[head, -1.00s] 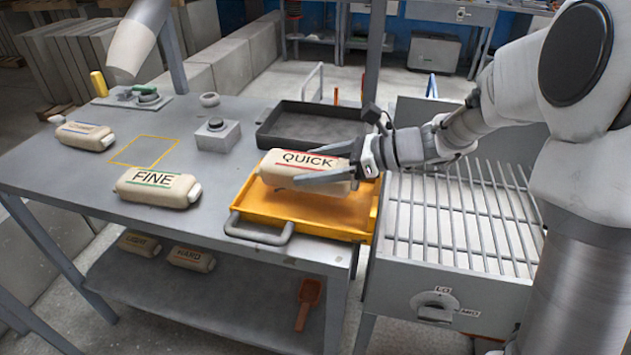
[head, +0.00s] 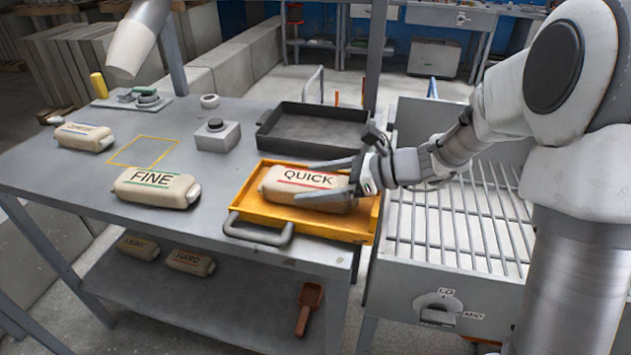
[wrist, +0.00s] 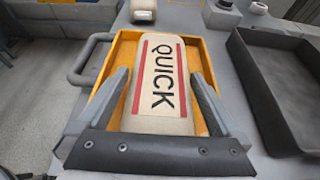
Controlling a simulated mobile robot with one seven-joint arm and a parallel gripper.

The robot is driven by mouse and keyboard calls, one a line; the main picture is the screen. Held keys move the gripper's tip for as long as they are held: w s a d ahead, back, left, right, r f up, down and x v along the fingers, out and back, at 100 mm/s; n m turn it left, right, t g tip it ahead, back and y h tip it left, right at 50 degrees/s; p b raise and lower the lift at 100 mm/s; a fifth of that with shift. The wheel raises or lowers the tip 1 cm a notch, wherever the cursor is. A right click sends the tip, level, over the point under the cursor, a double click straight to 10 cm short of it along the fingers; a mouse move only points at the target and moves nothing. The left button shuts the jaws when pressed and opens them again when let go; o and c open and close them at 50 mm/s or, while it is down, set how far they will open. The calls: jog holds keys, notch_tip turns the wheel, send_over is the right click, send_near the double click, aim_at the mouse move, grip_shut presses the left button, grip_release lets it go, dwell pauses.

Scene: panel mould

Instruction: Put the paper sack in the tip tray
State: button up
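The paper sack (head: 312,201), tan with the word QUICK and red stripes, lies flat in the yellow tray (head: 262,211), which has a grey handle at its front left. My gripper (head: 305,183) reaches in from the right with one finger along each long side of the sack. In the wrist view the sack (wrist: 160,112) lies between the fingers of my gripper (wrist: 158,74), and yellow tray floor shows between each finger and the sack. The fingers are open. The tray floor under the sack is hidden.
A black tray (head: 315,115) stands just behind the yellow tray. A sack marked FINE (head: 157,187) and another sack (head: 85,136) lie on the bench (head: 70,175) to the left. A barred grate (head: 455,215) is at right. A grey box (head: 217,135) stands mid-bench.

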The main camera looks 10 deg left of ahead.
jog(key=shift+d+r, duration=0.3)
jog(key=shift+r, duration=0.05)
jog(key=p+v, duration=0.2)
jog(key=v, duration=0.9)
jog(key=shift+d+p, duration=0.15)
jog(key=shift+p, duration=0.15)
jog(key=shift+s+r+n, duration=0.2)
jog(key=shift+s+n, duration=0.1)
jog(key=shift+s, duration=0.15)
jog(key=s+n+h, duration=0.1)
jog(key=s, duration=0.1)
jog(key=s+r+n+h, duration=0.1)
jog(key=s+n, duration=0.1)
jog(key=s+n+g+h, duration=0.1)
jog(key=s, duration=0.1)
jog(key=shift+s+a+r+n, duration=0.15)
jog(key=shift+a+n, duration=0.15)
jog(key=shift+a, duration=0.05)
jog(key=s+d+r+n+t+h, duration=0.3)
jog(key=s+d+n+t+h, duration=0.2)
jog(key=s+d+n+h, duration=0.7)
notch_tip(320, 180, up, 12)
jog(key=s+a+n+y+p, duration=0.1)
jog(key=a+n+p, duration=0.1)
jog(key=p, duration=1)
jog(key=shift+s+y, duration=0.15)
jog(key=shift+y, duration=0.15)
